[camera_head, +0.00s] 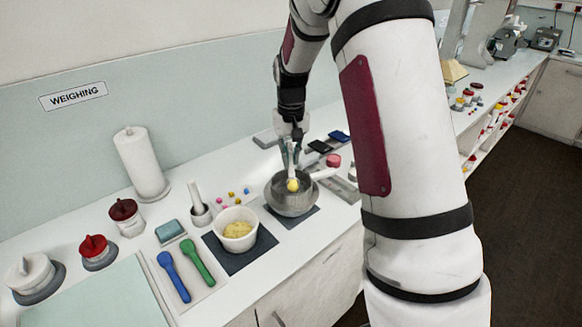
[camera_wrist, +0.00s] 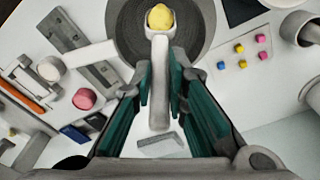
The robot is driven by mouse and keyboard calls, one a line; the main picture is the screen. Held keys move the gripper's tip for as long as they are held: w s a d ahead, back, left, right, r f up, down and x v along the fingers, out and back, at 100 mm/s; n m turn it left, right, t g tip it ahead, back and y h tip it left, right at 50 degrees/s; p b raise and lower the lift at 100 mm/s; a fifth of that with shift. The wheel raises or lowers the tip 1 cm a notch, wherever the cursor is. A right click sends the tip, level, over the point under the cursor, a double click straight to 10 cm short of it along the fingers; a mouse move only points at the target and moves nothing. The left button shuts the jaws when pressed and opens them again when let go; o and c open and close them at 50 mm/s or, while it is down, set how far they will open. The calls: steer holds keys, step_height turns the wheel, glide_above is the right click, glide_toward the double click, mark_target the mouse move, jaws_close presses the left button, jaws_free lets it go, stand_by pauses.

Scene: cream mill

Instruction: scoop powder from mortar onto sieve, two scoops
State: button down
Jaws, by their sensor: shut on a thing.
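My gripper (camera_wrist: 160,85) is shut on the handle of a pale scoop (camera_wrist: 160,110). The scoop's bowl holds a heap of yellow powder (camera_wrist: 160,17). The scoop is over the round grey sieve (camera_head: 291,203), and in the wrist view its bowl lies across the dark mesh (camera_wrist: 190,42). I cannot tell whether the scoop touches the mesh. The white mortar (camera_head: 237,229) stands to the left of the sieve on a dark mat and holds yellow powder (camera_head: 238,230). No powder heap shows on the visible mesh.
Blue (camera_head: 173,277) and green (camera_head: 197,262) spoons lie on a pale tray at the front. A small white cup with a pestle (camera_head: 199,205) stands behind the mortar. Small coloured cubes (camera_wrist: 240,64) lie beside the sieve. A pink-topped jar (camera_head: 333,161) is right of it.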

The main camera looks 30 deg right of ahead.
mark_target(291, 160)
steer(key=shift+f, duration=0.6)
stand_by(0.3)
steer(key=shift+r+p, duration=0.45)
steer(key=shift+r, duration=3.1)
